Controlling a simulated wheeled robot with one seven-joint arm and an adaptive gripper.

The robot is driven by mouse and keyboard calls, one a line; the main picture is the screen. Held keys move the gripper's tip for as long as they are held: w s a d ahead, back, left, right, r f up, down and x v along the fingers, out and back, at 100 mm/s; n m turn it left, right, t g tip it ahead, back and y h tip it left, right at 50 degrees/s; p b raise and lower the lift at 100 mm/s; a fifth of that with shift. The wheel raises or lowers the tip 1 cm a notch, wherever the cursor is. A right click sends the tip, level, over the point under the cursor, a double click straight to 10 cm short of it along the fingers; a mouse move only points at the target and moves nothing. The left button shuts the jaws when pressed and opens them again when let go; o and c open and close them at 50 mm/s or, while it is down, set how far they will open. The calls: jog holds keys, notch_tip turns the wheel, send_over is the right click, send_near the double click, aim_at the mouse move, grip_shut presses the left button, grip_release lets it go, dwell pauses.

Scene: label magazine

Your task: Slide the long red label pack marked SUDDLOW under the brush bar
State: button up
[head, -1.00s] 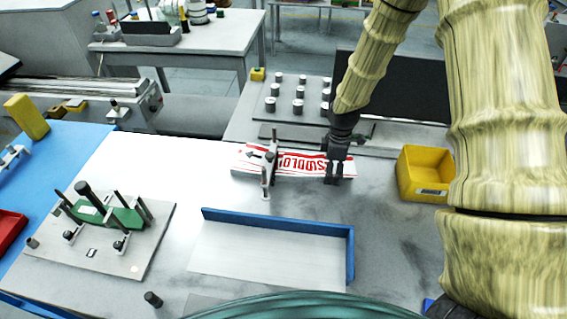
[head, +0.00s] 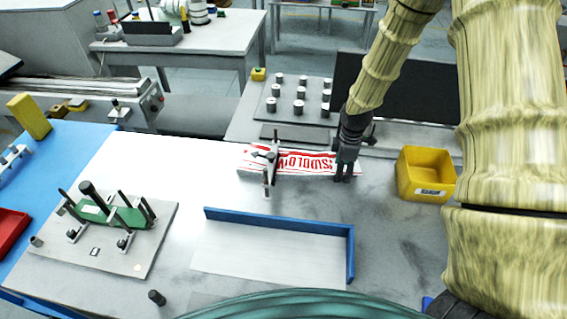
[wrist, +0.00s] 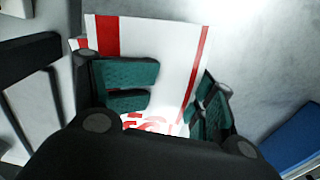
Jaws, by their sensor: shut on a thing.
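The long white-and-red SUDDLOW label pack (head: 305,162) lies flat on the bench top, its lettering facing up. A slim grey bar on a post (head: 270,167), which looks like the brush bar, crosses over the pack's left part. The pack's left end shows on the far side of that bar. My gripper (head: 345,176) is shut on the pack near its right end and hides that end. In the wrist view the pack (wrist: 150,45) lies between the green-padded fingers (wrist: 170,100), with red stripes and partial red letters showing. Whether the bar touches the pack I cannot tell.
A blue-edged tray (head: 352,255) lies in front of the pack. A yellow bin (head: 427,175) stands to the right. A plate with several pegs (head: 285,108) is behind. A fixture with a green part (head: 125,215) sits at the left. Bare bench lies between gripper and bin.

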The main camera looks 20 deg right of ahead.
aim_at(368, 175)
jog(key=shift+s+d+f, duration=0.3)
jog(key=shift+s+d, duration=0.4)
jog(key=shift+d, duration=0.25)
grip_shut()
jog(key=shift+s+d+p, duration=0.2)
jog(key=shift+d+p, duration=0.2)
jog(key=shift+d, duration=0.35)
jog(key=shift+s+d+f+p, duration=0.15)
jog(key=shift+s+d, duration=0.1)
jog(key=shift+d, duration=0.2)
jog(key=shift+s+d+p, duration=0.1)
jog(key=shift+s+d, duration=0.15)
jog(key=shift+d, duration=0.2)
jog(key=shift+s+d+f+p, duration=0.15)
jog(key=shift+s+d, duration=0.1)
jog(key=shift+d, duration=0.2)
jog(key=shift+d+f, duration=0.25)
jog(key=shift+d, duration=0.75)
jog(key=shift+a+r+p, duration=0.25)
jog(key=shift+r+p, duration=0.05)
jog(key=shift+p, duration=0.1)
jog(key=shift+s+d+p, duration=0.3)
jog(key=shift+d, duration=0.65)
jog(key=shift+s+d, duration=0.1)
jog(key=shift+d, duration=0.1)
jog(key=o, duration=0.9)
grip_release()
